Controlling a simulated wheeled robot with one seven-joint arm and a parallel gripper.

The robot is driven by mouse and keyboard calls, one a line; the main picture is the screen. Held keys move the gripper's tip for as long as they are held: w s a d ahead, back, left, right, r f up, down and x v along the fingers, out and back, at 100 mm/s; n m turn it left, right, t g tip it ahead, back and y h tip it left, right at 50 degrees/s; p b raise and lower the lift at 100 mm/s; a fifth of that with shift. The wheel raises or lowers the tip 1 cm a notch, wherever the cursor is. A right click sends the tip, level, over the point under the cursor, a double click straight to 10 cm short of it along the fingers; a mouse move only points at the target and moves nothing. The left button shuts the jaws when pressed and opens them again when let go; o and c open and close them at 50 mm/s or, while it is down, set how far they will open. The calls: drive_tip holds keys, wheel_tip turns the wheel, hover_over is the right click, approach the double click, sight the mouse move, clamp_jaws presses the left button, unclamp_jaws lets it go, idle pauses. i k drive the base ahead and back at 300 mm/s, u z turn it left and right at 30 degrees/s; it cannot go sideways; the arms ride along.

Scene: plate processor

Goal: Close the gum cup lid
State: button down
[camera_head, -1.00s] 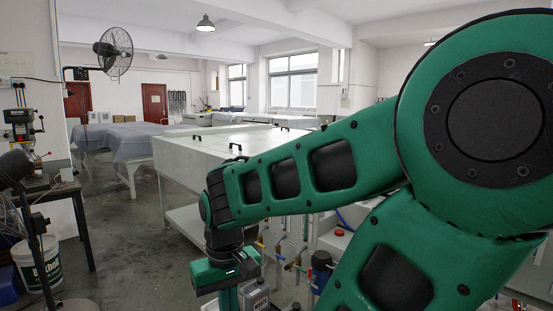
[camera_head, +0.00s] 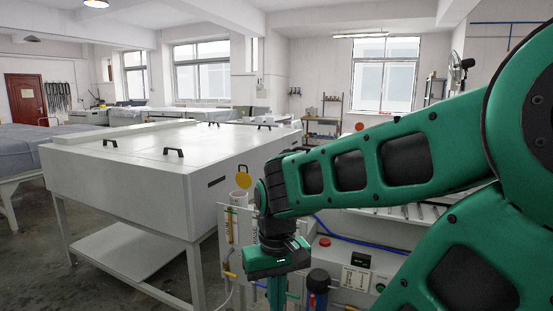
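A small white cup (camera_head: 240,198) stands at the right end of the large white machine, just left of my wrist. A round yellow-orange lid (camera_head: 243,175) stands upright above its rim, so the cup looks open; I take this for the gum cup. My gripper (camera_head: 276,292) points down to the right of and below the cup in the picture, clear of it. Its fingertips run out of the bottom of the frame, so I cannot see whether it is open or shut.
The large white machine (camera_head: 90,168) with black handles fills the left. Pipes with coloured valves (camera_head: 229,240) and a control panel with a red button (camera_head: 325,242) lie near my gripper. A small orange disc (camera_head: 359,126) shows behind my arm. Grey floor is free at lower left.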

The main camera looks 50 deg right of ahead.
sight(244, 180)
drive_tip(key=z, duration=0.4)
drive_tip(key=i, duration=0.95)
drive_tip(key=z, duration=0.35)
